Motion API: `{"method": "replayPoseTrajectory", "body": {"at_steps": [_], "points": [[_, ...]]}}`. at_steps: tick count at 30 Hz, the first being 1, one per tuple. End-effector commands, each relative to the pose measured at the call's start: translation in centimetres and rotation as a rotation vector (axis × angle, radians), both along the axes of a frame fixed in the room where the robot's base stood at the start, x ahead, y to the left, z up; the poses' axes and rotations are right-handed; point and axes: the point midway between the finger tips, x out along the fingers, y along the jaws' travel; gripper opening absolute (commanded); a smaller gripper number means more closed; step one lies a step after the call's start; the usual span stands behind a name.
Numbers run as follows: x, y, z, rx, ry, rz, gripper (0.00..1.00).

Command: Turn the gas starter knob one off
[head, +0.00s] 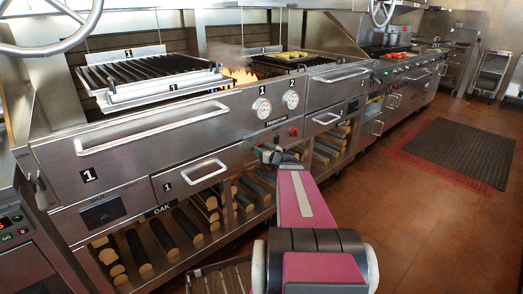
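The steel char grill front (150,160) runs across the left and middle of the head view. Two round white gauges (262,108) sit on it under the labels 1 and 2. Below them a small red knob or button (293,131) shows on the lower panel. My gripper (264,152) is at that panel, below the left gauge and left of the red knob. It is small and dark here, and I cannot tell its opening or whether it touches anything. My gripper and arm may hide a knob labelled one; I cannot make one out.
A long handle (150,128) and smaller drawer handles (204,172) stick out from the front. Logs (180,222) lie on the open shelf below. The tiled floor (400,215) to the right is clear, with a dark mat (455,150) farther back.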

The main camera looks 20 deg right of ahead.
Motion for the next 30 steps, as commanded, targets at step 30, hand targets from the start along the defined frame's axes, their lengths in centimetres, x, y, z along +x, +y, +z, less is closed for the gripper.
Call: {"method": "replayPoseTrajectory", "body": {"at_steps": [30], "points": [[0.07, -0.23, -0.09, 0.603, 0.219, 0.000, 0.26]]}}
